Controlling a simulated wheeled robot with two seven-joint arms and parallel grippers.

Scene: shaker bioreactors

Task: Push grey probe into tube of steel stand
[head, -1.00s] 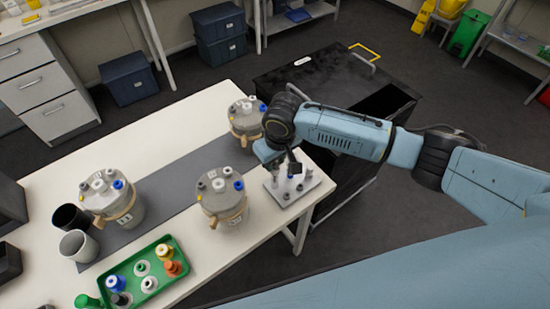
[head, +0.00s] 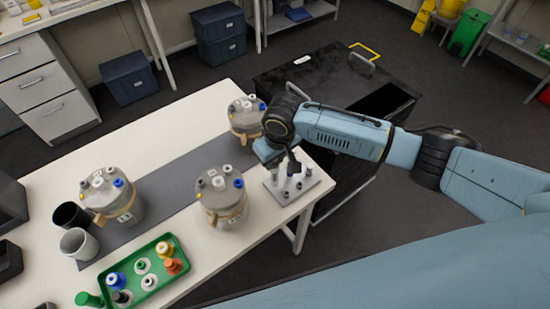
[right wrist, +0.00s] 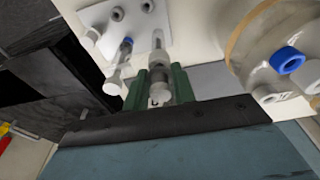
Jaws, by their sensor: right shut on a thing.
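The steel stand (head: 283,196) is a light metal plate with several upright tubes, at the table's right corner in the head view. Its plate (right wrist: 97,38) also shows at the top of the right wrist view. My right gripper (head: 291,163) is low over the stand. Its green fingers (right wrist: 160,86) are shut on the grey probe (right wrist: 159,94), whose far end lines up with a pale tube (right wrist: 158,44). I cannot tell how deep the probe sits in it. A blue-ringed probe (right wrist: 124,52) stands in a tube beside it. My left gripper is out of view.
A lidded vessel (head: 222,200) stands close left of the stand, and another (head: 244,122) behind it. A third vessel (head: 112,197), cups (head: 78,246) and a green tray (head: 176,288) are farther left. A black cart (head: 300,85) stands beyond the table's right edge.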

